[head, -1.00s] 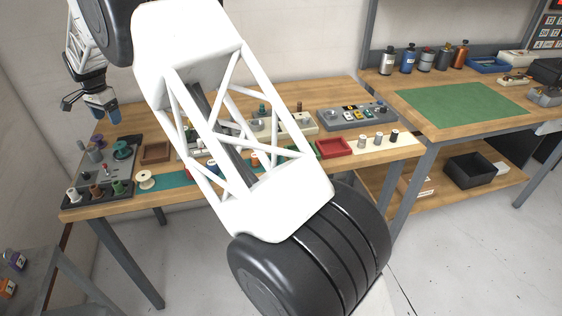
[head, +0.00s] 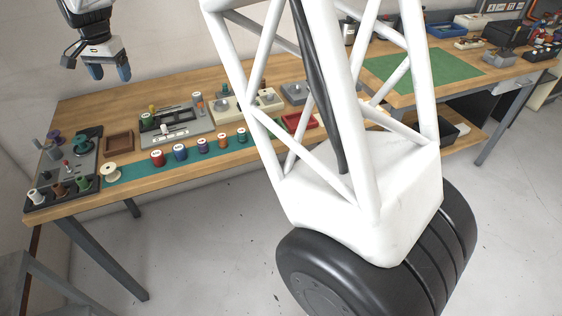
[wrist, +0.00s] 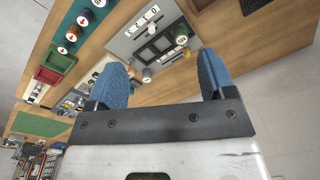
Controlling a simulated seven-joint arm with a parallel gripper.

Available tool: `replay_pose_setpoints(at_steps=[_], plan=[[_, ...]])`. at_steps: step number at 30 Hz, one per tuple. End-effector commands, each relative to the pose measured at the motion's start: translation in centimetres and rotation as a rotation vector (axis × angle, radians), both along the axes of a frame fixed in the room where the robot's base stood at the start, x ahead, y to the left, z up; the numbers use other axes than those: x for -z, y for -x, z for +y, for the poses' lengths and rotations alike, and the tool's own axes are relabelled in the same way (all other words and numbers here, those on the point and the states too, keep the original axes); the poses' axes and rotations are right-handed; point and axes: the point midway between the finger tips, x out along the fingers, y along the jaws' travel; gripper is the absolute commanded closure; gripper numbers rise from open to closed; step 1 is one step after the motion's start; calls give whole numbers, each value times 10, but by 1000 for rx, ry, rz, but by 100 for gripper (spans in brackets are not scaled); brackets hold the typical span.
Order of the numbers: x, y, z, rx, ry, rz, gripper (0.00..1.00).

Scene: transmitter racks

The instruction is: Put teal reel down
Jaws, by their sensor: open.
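A teal reel (head: 81,142) sits at the back right of a grey winding fixture (head: 86,165) at the table's left end in the head view. It looks seated on the fixture, though the contact is too small to see. My gripper (head: 110,72) is open and empty, raised well above the table's back left, apart from the reel. In the wrist view the blue fingers of my gripper (wrist: 160,78) stand wide apart with nothing between them. The teal reel is not clear in the wrist view.
A purple reel (head: 54,138) is beside the teal one. A brown tray (head: 118,143), a cream spool (head: 111,171) and a teal mat (head: 128,174) with several spools lie to the right.

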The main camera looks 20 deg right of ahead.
Motion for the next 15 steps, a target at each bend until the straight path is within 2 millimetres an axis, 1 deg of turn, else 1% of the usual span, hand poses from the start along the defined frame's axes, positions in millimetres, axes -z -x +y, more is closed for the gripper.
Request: replay_pose_setpoints(at_steps=[1,3,8,15], plan=[[-7,10,-15,-9,-1,-7,24],[-14,23,-32,-26,-1,-13,24],[-29,56,-69,-62,1,-28,24],[-46,108,-121,-120,5,-54,24]])
